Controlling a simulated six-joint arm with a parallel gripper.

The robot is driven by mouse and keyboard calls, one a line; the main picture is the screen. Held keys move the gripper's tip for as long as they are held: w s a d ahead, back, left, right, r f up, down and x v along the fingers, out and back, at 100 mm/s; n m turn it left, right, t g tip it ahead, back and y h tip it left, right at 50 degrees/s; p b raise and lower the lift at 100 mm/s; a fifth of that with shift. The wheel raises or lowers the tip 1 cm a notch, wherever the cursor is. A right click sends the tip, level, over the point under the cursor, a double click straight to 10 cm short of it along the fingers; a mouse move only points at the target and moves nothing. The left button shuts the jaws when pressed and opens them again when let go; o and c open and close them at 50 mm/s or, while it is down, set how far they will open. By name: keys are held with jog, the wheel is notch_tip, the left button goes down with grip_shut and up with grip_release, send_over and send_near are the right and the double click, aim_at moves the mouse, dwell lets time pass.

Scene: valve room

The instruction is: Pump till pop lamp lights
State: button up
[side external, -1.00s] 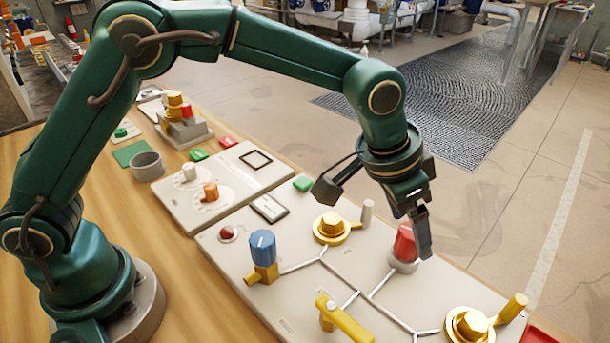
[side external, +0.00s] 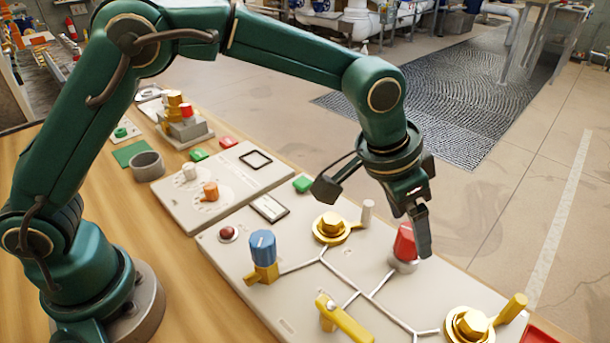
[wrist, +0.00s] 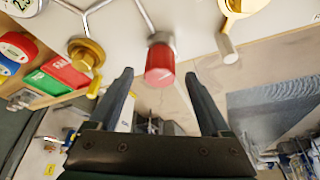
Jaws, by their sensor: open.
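A red cylinder (side external: 405,242) stands on a round grey base on the white panel (side external: 300,290); which part the pump is, I cannot tell for sure. My gripper (side external: 421,235) points down beside the red cylinder, partly covering it in the side view. In the wrist view, the open fingertips (wrist: 158,78) lie on either side of the red cylinder (wrist: 160,62), with a gap visible at each side. A small dark red dome (side external: 227,233), possibly the pop lamp, sits at the panel's left and looks unlit.
A blue knob (side external: 263,246) on a brass body, a yellow lever (side external: 344,320) and two brass valves (side external: 331,228) (side external: 468,325) stand on the panel. A grey post (side external: 367,212) rises behind. A second panel (side external: 218,190) lies farther back. Open floor is beyond the bench.

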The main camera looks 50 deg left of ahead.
aim_at(410, 230)
jog(key=shift+x, duration=1.65)
grip_shut()
jog(key=shift+m+g+h, duration=0.35)
jog(key=shift+m+h, duration=0.05)
jog(key=shift+m, duration=0.85)
jog(key=shift+m+g+h, duration=0.35)
jog(key=shift+m+h, duration=0.05)
jog(key=shift+m, duration=0.85)
grip_release()
